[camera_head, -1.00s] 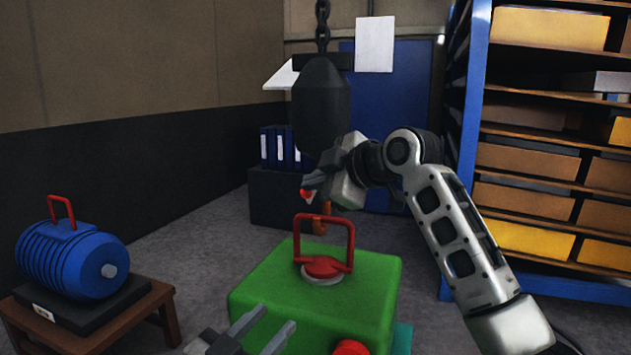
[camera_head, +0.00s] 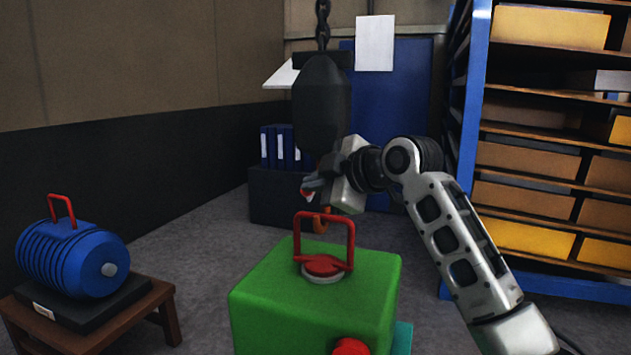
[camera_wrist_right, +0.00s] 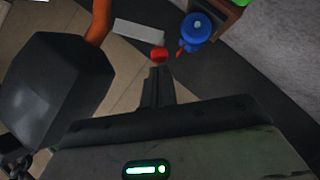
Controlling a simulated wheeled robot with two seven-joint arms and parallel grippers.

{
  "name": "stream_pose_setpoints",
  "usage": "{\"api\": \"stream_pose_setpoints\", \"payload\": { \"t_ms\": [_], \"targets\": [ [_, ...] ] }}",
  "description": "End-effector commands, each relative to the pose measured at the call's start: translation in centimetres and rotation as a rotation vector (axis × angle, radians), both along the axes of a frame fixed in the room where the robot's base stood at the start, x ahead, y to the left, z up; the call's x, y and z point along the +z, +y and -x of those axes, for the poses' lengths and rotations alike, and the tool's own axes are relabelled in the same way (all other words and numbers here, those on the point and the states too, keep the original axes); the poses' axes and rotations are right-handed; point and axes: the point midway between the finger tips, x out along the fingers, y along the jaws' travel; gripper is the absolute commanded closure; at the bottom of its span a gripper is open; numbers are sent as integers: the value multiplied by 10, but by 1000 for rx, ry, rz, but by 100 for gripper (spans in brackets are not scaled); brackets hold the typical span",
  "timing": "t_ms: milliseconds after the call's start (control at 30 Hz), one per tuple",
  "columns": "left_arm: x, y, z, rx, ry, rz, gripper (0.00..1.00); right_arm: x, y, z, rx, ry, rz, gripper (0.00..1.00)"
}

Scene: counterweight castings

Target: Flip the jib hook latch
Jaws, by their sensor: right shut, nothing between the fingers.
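The jib's dark hoist block (camera_head: 321,103) hangs on a chain, with the orange hook (camera_head: 320,222) below it, partly behind my right arm. In the right wrist view the block (camera_wrist_right: 55,88) fills the left side and the hook (camera_wrist_right: 99,22) shows at the top. A red tip (camera_wrist_right: 159,54), probably part of the latch, and a pale grey bar (camera_wrist_right: 138,33) show just beyond my fingertips. My right gripper (camera_head: 308,186) is shut and empty beside the hook. Its fingers (camera_wrist_right: 158,72) point at the red tip; contact cannot be told. My left gripper is out of view.
A green casting (camera_head: 315,300) with a red handle stands below the hook. A blue ribbed casting (camera_head: 72,262) sits on a wooden stool (camera_head: 150,312) at left. A blue-framed shelf (camera_head: 470,110) with boxes stands at right. Floor between stool and green casting is open.

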Motion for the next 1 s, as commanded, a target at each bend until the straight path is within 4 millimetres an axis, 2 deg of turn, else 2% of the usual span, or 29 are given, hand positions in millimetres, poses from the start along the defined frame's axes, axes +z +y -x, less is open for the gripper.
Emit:
{"api": "stream_pose_setpoints", "payload": {
  "t_ms": [667,867,1000],
  "targets": [
    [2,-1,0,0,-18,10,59,-15,0,2,0,-132,43,100],
    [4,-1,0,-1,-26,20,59,-28,-1,2,-2,-232,77,100],
    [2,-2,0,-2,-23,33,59,-40,-9,1,-13,-335,112,100]
  ]
}}
